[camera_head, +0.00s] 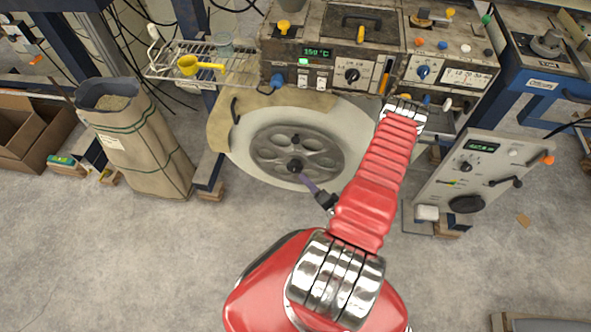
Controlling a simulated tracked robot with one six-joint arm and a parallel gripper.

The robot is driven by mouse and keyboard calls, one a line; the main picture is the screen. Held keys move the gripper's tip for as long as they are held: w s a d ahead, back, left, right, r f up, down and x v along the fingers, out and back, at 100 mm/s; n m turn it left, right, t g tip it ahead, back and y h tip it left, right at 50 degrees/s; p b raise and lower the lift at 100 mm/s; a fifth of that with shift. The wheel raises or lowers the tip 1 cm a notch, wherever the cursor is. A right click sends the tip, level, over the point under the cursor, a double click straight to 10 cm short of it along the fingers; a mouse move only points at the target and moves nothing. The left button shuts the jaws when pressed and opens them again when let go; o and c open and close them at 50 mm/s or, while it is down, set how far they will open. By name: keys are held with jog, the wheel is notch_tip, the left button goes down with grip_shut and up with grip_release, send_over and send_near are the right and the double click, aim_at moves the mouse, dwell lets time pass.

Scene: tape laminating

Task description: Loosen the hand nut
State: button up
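A round grey disc (268,146) with several oval recesses sits in the pale round housing of the machine. A dark round knob (295,166), which looks like the hand nut, stands on the disc's lower middle. A smaller dark knob (296,138) stands above it. My red arm reaches up the picture, right of the disc.
Control boxes (330,62) with dials stand above the disc. A wire rack (205,68) holds a yellow scoop (200,66). A tall sack (140,145) and a cardboard box (30,135) stand left. A panel unit (480,185) stands right. The lower-left floor is clear.

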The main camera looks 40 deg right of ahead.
aim_at(296, 171)
jog(key=x, duration=1.2)
jog(key=shift+w, duration=0.1)
jog(key=shift+c, duration=0.6)
jog(key=c, duration=0.9)
jog(key=shift+d, duration=0.15)
jog(key=shift+c, duration=0.3)
